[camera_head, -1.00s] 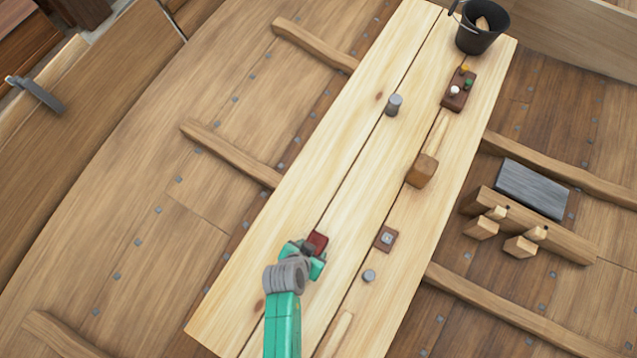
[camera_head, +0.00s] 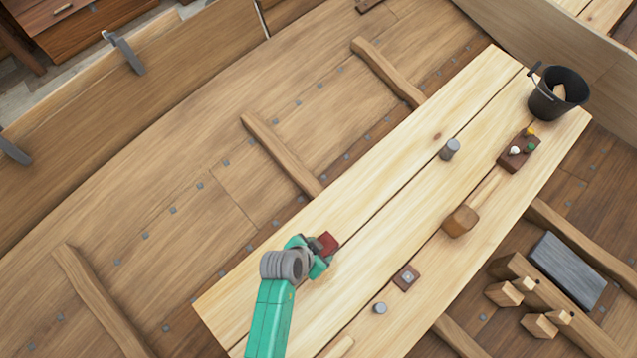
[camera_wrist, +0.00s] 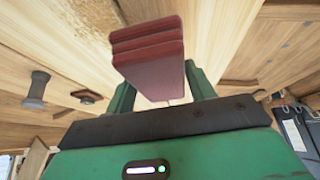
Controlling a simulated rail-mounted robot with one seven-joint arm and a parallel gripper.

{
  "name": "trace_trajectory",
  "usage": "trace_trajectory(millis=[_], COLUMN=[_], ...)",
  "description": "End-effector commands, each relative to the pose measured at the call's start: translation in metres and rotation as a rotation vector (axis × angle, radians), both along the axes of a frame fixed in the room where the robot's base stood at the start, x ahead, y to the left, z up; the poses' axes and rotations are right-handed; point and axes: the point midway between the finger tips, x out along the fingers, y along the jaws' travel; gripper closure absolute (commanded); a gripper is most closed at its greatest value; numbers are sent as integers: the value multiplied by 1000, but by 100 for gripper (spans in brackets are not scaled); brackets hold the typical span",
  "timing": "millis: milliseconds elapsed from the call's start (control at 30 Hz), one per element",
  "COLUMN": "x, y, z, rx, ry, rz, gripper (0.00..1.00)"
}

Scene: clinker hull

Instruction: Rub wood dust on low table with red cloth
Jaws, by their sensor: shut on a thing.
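My gripper (camera_head: 320,253) is green and shut on the red cloth (camera_head: 328,243), which looks like a folded, layered block. In the wrist view the red cloth (camera_wrist: 148,55) stands out between the two green fingers. In the head view the cloth is over the left part of the low table (camera_head: 375,240), a pale plank top; I cannot tell whether it touches the wood. A faint tan patch shows on the planks close beside the cloth; I cannot tell for sure that it is wood dust.
On the table are a grey cylinder (camera_head: 449,149), a brown block (camera_head: 460,221), a small square plate (camera_head: 406,277), a short grey peg (camera_head: 379,308), a tray with coloured knobs (camera_head: 518,151) and a black bucket (camera_head: 557,95). A grey slab (camera_head: 568,270) lies beyond the table's right edge.

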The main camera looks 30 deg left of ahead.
Motion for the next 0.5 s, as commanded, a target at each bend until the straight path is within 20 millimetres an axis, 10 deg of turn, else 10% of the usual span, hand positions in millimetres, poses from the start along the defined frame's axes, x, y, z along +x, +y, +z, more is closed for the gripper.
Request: trace_trajectory(millis=[500], x=[0], y=[-1], z=[38], rx=[0], ry=[0], rz=[-1], gripper=[67])
